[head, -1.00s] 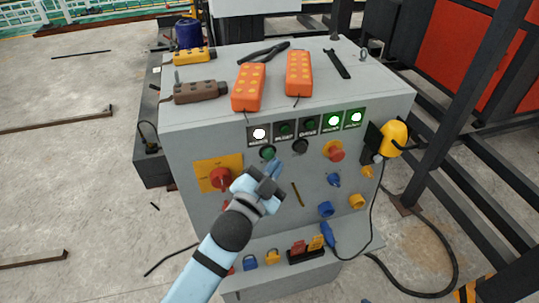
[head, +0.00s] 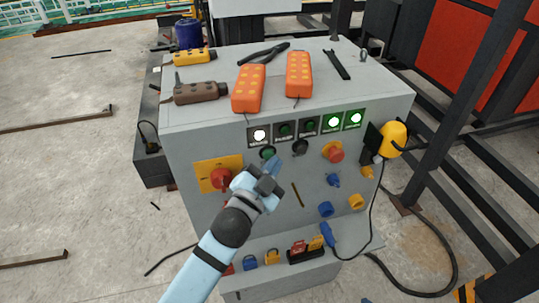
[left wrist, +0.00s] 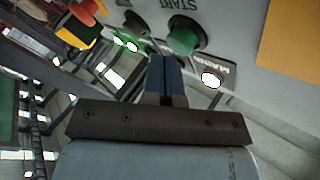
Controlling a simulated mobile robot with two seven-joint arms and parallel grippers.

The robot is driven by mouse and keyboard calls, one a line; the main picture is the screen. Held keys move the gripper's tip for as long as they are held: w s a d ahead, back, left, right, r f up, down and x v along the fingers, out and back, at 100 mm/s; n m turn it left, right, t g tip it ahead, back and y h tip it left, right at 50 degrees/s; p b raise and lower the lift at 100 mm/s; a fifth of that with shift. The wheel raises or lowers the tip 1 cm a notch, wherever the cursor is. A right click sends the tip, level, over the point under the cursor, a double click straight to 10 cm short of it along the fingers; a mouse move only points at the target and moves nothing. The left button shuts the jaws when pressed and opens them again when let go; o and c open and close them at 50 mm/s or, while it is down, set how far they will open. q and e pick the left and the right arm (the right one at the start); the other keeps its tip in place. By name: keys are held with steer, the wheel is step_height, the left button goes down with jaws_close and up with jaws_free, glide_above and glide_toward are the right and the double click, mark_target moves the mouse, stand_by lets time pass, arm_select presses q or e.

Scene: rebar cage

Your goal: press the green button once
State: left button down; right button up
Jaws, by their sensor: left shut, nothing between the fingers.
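The green button (head: 268,153) is on the upper front panel of the grey control cabinet (head: 190,140), below a row of indicator windows. In the left wrist view the green button (left wrist: 184,38) is a round green cap beside the label START. My left gripper (head: 275,168) is shut and empty, its blue fingers just below and right of the button in the head view. In the left wrist view the shut fingertips (left wrist: 162,62) are close to the button; I cannot tell whether they touch it. My right gripper is not in view.
A black button (head: 300,146) is right of the green one. Red knobs sit left (head: 221,178) and right (head: 335,152). Orange pendants (head: 249,88) lie on the cabinet top. A yellow device (head: 393,138) hangs on the right side. Three indicators are lit.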

arm_select(q)
steer(key=shift+w+a, duration=0.3)
steer(key=shift+w, duration=0.45)
stand_by(0.9)
stand_by(0.4)
steer(key=shift+s+d+p, duration=0.2)
steer(key=shift+s, duration=0.4)
steer(key=shift+s+d+p, duration=0.15)
steer(key=shift+s+d, duration=0.05)
steer(key=shift+s, duration=0.35)
